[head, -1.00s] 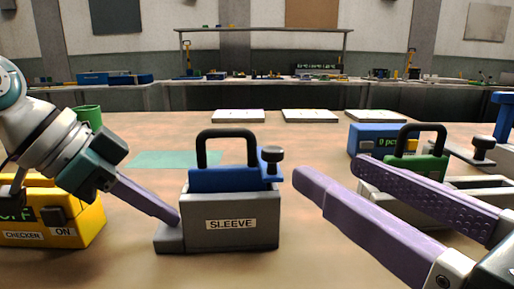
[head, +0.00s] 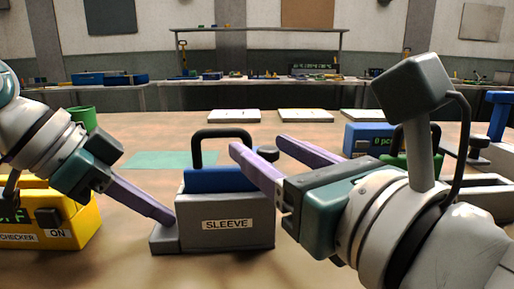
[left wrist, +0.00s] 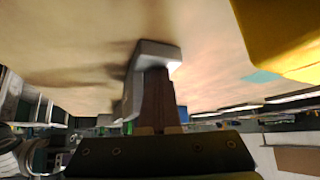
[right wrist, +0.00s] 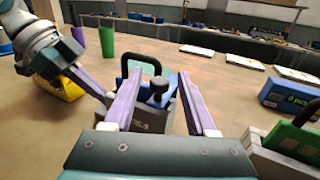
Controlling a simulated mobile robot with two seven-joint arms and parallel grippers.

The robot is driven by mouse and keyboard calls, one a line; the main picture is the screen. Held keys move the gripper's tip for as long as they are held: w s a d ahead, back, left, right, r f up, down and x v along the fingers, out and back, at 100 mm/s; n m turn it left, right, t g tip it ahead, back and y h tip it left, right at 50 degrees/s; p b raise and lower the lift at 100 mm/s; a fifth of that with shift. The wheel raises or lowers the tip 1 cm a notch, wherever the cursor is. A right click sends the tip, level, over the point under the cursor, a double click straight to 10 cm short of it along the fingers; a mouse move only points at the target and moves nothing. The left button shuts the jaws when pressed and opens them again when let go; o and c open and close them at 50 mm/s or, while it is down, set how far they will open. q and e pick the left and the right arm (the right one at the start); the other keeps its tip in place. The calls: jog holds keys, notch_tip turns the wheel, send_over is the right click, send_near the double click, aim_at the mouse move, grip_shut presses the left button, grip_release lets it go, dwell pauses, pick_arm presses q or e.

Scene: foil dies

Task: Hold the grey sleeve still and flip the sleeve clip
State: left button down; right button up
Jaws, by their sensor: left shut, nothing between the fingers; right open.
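The grey sleeve (head: 235,240), labelled SLEEVE, stands on the table with a blue block (head: 215,180) and black loop handle (head: 222,134) in its top. A dark knob (head: 268,153), apparently the clip, sits at its right; it shows in the right wrist view (right wrist: 158,87) too. My left gripper (head: 172,219) is shut and empty, its tip at the sleeve's low left foot; the left wrist view shows the foot (left wrist: 152,50) by the fingers. My right gripper (head: 258,145) is open; in the right wrist view its fingers lie either side of the knob. Contact is unclear.
A yellow checker box (head: 75,215) stands at the left, with a green cup (head: 83,118) behind. A blue counter box (head: 365,140) and a green block (head: 425,160) are at the right, partly behind my right arm. A teal mat (head: 160,160) lies behind the sleeve.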

jog(key=shift+w+a, duration=0.15)
jog(key=shift+w, duration=0.15)
grip_shut()
dwell(0.3)
dwell(1.0)
